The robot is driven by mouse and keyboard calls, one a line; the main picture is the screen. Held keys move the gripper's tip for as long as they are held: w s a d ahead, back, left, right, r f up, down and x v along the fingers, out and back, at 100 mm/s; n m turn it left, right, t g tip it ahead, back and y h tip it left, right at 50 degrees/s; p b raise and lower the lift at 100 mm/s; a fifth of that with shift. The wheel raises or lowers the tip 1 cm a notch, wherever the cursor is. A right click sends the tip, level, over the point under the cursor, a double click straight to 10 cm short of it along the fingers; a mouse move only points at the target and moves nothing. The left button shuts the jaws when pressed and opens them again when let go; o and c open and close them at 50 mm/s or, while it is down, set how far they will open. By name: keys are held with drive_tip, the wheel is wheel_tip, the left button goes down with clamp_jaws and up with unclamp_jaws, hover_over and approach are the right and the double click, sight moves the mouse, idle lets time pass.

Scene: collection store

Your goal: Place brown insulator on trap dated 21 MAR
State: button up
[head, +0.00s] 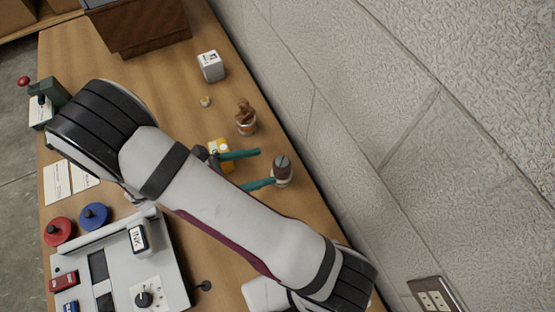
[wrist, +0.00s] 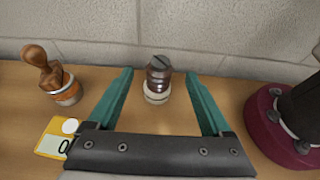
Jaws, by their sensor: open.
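The brown insulator (head: 282,170) stands upright near the wall edge of the table, with dark ribbed brown on top and a pale base. It also shows in the wrist view (wrist: 158,76), straight ahead near the wall. My gripper (head: 261,169) is open, its two teal fingers pointing at the insulator. In the wrist view the fingertips (wrist: 160,73) stand left and right of it with gaps on both sides. Two flat white cards (head: 57,181) lie at the table's left edge and may be traps; no date is readable.
A wooden-handled object (head: 246,117) and a yellow item (head: 220,153) stand close to my gripper.

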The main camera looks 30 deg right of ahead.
drive_tip(key=v, duration=0.5)
drive_tip(key=s+r+m+y, duration=0.5)
drive_tip(key=s+m+y, duration=0.2)
drive_tip(key=m, duration=0.4)
drive_tip(key=s+d+r+m+y, duration=0.1)
drive_tip(key=s+r+m+y, duration=0.5)
drive_tip(key=m, duration=0.6)
drive_tip(key=shift+s+d+m+y, duration=0.3)
drive_tip(key=shift+s+y, duration=0.3)
drive_tip(key=shift+y, duration=0.5)
